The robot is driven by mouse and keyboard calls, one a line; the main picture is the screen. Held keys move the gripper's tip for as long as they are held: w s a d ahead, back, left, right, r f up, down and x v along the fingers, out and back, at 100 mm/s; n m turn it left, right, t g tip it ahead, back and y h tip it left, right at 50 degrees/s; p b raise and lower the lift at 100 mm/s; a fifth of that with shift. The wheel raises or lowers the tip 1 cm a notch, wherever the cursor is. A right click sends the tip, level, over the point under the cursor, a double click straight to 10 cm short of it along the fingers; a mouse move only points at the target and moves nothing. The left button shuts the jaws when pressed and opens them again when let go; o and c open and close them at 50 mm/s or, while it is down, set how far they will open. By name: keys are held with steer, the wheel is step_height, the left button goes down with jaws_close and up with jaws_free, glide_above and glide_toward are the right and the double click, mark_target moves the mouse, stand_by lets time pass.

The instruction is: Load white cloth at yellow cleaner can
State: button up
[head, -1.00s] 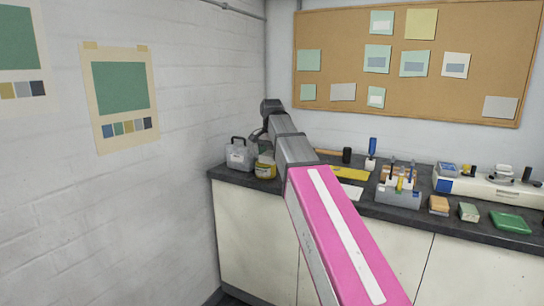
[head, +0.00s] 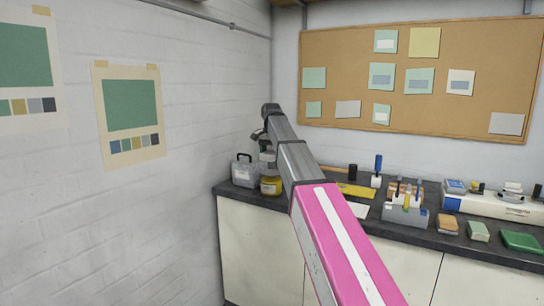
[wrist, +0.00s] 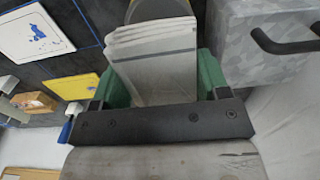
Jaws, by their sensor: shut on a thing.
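In the wrist view the folded white cloth (wrist: 152,62), with several layered edges, is gripped between the green fingers of my gripper (wrist: 160,80). The yellow cleaner can (wrist: 160,9) is just beyond the cloth's far edge, mostly hidden by it. In the head view the yellow can (head: 271,187) stands upright on the dark counter near the wall. My gripper (head: 267,160) is just above it, small and partly hidden by my arm. I cannot tell whether the cloth touches the can.
A grey metal box with a handle (head: 244,172) stands close left of the can; in the wrist view it is on the right (wrist: 262,40). A yellow sheet (head: 356,191), a white card (wrist: 36,34) and a bottle rack (head: 406,207) lie to the right on the counter (head: 330,203).

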mark_target(271, 173)
steer(key=shift+f, duration=2.6)
steer(key=shift+f, duration=0.55)
steer(key=shift+r, duration=3.55)
steer(key=shift+s, duration=0.1)
